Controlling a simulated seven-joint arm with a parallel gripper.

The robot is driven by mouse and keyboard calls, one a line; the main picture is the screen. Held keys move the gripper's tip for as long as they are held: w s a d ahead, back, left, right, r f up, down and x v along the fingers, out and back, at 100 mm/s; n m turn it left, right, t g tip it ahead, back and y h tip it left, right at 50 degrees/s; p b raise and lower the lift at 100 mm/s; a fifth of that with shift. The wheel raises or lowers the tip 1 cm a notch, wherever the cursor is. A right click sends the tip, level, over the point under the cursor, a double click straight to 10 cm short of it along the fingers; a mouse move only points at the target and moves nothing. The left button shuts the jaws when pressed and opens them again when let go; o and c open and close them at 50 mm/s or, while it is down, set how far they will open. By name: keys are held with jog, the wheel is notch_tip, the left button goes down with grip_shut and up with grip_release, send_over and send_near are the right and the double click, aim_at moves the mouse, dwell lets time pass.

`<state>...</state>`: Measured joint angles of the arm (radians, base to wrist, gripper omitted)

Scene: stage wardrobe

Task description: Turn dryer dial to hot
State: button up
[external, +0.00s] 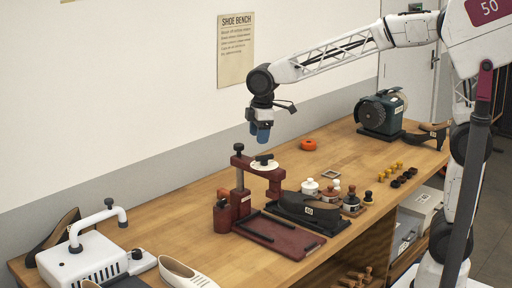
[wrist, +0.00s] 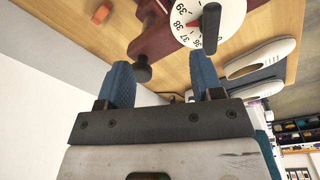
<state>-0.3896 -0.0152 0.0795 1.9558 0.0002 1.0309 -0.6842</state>
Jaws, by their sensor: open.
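The dryer seems to be the white vented box (external: 88,262) with a bent white pipe, at the front left of the bench in the external view. A small dark knob (external: 137,255) sits at its right end; its markings are too small to read. My gripper (external: 261,139) is open and empty, pointing down above the red-brown press, well up and right of the dryer. Its blue fingers (wrist: 162,78) stand apart in the wrist view. The press carries a white numbered dial (wrist: 208,20) with a black handle and red pointer; it also shows in the external view (external: 258,168).
The press post (external: 239,180) and its dark red base (external: 280,240) stand between my gripper and the dryer. White shoes (external: 185,273) lie beside the dryer. A dark shoe (external: 308,208), small bottles, an orange ring (external: 309,144) and a green grinder (external: 380,113) are farther right.

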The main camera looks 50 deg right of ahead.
jog(key=w+a+f+n, duration=0.3)
jog(key=w+a, duration=0.3)
jog(key=a, duration=0.5)
jog(key=n+g, duration=0.1)
jog(key=n, duration=0.8)
send_over(136, 251)
jog(key=shift+h, duration=0.4)
jog(key=f, duration=1.6)
jog(key=shift+w+a+f, duration=0.15)
jog(key=shift+w, duration=0.05)
jog(key=shift+f, duration=0.15)
jog(key=shift+s+f, duration=0.15)
jog(key=shift+f, duration=3.6)
jog(key=c, duration=0.9)
